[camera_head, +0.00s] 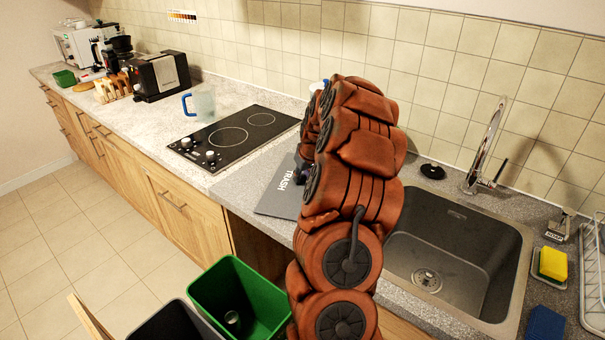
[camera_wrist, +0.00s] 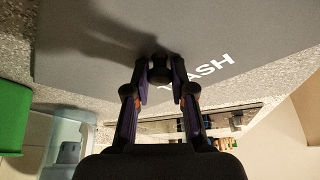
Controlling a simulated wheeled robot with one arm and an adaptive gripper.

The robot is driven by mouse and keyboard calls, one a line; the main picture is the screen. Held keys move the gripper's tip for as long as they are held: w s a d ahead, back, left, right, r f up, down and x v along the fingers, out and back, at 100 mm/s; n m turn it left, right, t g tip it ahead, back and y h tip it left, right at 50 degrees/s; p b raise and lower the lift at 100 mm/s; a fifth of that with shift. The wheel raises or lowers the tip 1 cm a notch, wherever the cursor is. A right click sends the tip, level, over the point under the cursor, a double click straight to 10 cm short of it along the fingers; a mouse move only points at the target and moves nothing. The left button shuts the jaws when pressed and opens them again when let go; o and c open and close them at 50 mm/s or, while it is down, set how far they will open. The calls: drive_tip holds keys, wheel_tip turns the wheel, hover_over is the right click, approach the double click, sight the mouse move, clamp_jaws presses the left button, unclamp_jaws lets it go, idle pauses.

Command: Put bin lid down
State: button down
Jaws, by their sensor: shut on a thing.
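The bin lid (camera_head: 273,196) is a flat dark grey panel marked TRASH. In the head view it is level over the counter between the hob and the sink, partly hidden by my arm. The wrist view shows the lid (camera_wrist: 95,30) filling the top, with its dark round knob (camera_wrist: 160,68) between my fingertips. My gripper (camera_wrist: 160,88) is shut on that knob. In the head view my arm hides most of the gripper. I cannot tell whether the lid touches the counter. A green bin (camera_head: 236,275) stands open below the counter edge, beside a grey bin (camera_head: 175,322).
The black hob (camera_head: 232,138) lies left of the lid, with a clear jug (camera_head: 203,104) behind it. The sink (camera_head: 460,250) and tap (camera_head: 487,145) are to the right. A toaster (camera_head: 160,75) stands further left.

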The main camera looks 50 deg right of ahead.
drive_tip(key=shift+f, duration=0.15)
drive_tip(key=c, duration=1)
unclamp_jaws()
